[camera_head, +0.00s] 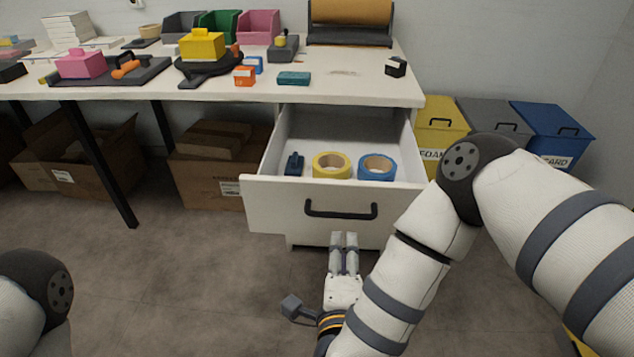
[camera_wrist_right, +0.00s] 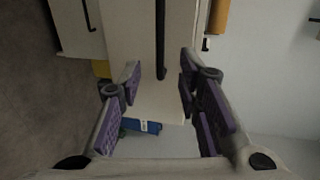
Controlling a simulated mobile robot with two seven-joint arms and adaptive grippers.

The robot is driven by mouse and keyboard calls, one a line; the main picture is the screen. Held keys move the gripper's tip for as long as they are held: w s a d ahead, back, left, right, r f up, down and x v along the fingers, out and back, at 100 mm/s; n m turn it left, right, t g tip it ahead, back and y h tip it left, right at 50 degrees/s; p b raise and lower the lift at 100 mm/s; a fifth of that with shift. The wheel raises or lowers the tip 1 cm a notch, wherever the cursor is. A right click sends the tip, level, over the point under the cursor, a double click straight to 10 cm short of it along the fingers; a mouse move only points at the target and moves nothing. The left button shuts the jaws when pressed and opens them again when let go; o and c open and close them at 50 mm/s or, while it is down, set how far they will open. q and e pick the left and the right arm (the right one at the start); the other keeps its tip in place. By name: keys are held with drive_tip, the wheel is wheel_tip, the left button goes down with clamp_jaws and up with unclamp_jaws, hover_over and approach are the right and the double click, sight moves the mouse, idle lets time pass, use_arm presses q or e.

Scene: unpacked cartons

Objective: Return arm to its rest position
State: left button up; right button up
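My right gripper (camera_head: 344,238) is in front of the open drawer (camera_head: 262,208), below its black handle (camera_head: 341,208) in the head view. Its fingers point toward the drawer cabinet, with a gap between them. In the right wrist view the right gripper (camera_wrist_right: 160,68) has its purple-padded fingers spread, with nothing held between them. The white drawer front and dark handle (camera_wrist_right: 160,40) show beyond the fingers. Only a rounded link of my left arm (camera_head: 35,295) shows at the lower left. My left gripper is out of view.
The drawer holds a yellow tape roll (camera_head: 331,166), a blue tape roll (camera_head: 376,168) and a small dark blue item (camera_head: 294,163). Bins (camera_head: 553,134) stand at the right. Cartons (camera_head: 205,180) lie under the cluttered table (camera_head: 340,90).

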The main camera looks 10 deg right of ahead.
drive_tip(key=s+d+f+n+g+y+p, duration=0.1)
drive_tip(key=s+f+n+g+y+p, duration=0.15)
drive_tip(key=s+f+n+g, duration=0.5)
drive_tip(key=s+d+f+n+g+y+p, duration=0.1)
drive_tip(key=s+d+f+n+g+y, duration=0.2)
drive_tip(key=s+n, duration=0.6)
use_arm(q)
drive_tip(key=w+r+t+p, duration=0.2)
drive_tip(key=w+r, duration=0.4)
drive_tip(key=shift+r, duration=0.25)
use_arm(e)
drive_tip(key=s+d+n+g, duration=0.2)
drive_tip(key=s+d+g, duration=0.1)
drive_tip(key=s, duration=0.8)
drive_tip(key=s+d+r+n+g+h, duration=0.1)
drive_tip(key=s+d+n+g, duration=0.1)
drive_tip(key=s, duration=0.9)
drive_tip(key=shift+s+d+g, duration=0.15)
drive_tip(key=shift+d+g, duration=0.5)
drive_tip(key=shift+g, duration=0.4)
